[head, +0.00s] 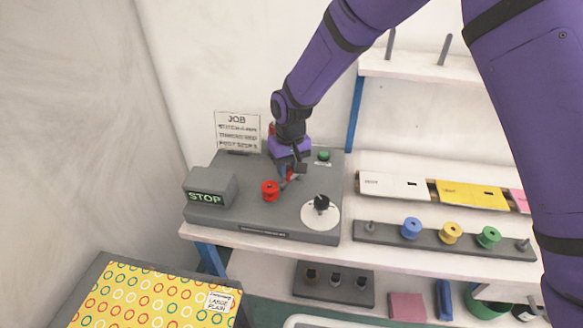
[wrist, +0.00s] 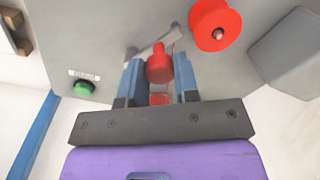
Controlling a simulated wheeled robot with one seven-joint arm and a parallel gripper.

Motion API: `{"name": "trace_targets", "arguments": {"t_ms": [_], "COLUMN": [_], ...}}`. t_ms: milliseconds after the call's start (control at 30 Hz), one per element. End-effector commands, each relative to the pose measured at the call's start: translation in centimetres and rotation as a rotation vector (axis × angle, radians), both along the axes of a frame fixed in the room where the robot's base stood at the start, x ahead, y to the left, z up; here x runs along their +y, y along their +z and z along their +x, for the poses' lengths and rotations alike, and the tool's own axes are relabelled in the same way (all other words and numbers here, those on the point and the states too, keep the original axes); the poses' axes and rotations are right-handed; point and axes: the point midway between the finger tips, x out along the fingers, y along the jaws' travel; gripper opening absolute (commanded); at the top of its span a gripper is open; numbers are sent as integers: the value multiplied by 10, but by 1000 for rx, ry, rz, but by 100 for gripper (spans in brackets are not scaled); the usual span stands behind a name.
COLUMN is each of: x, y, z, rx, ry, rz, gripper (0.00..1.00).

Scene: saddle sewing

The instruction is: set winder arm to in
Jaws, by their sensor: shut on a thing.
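The winder arm is a short grey lever (wrist: 152,48) with a red knob (wrist: 160,66), on top of the grey machine box (head: 225,222). In the wrist view my gripper (wrist: 160,82) has one blue-grey finger on each side of the red knob and is shut on it. In the head view my gripper (head: 289,176) reaches down onto the box, and only a bit of red shows at its fingertips. A red spool (head: 270,191) stands upright beside the lever, and it also shows in the wrist view (wrist: 215,28). Any in or out marking cannot be made out.
A grey block with a STOP display (head: 207,196) stands on the box's left. A white dial with a black knob (head: 321,212) is at its front right, a green button (head: 324,155) at the back. A job card (head: 238,131) stands behind. Several spools (head: 450,233) sit on a rack at right.

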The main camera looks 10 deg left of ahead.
Motion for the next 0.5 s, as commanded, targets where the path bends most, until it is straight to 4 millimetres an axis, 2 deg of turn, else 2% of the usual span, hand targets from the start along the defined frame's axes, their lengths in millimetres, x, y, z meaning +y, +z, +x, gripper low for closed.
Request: {"name": "trace_targets", "arguments": {"t_ms": [200, 500], "x": [6, 8], "y": [1, 0], "z": [3, 6], "rx": [-1, -1], "ry": [-126, -211], "rz": [1, 1], "gripper": [0, 0]}}
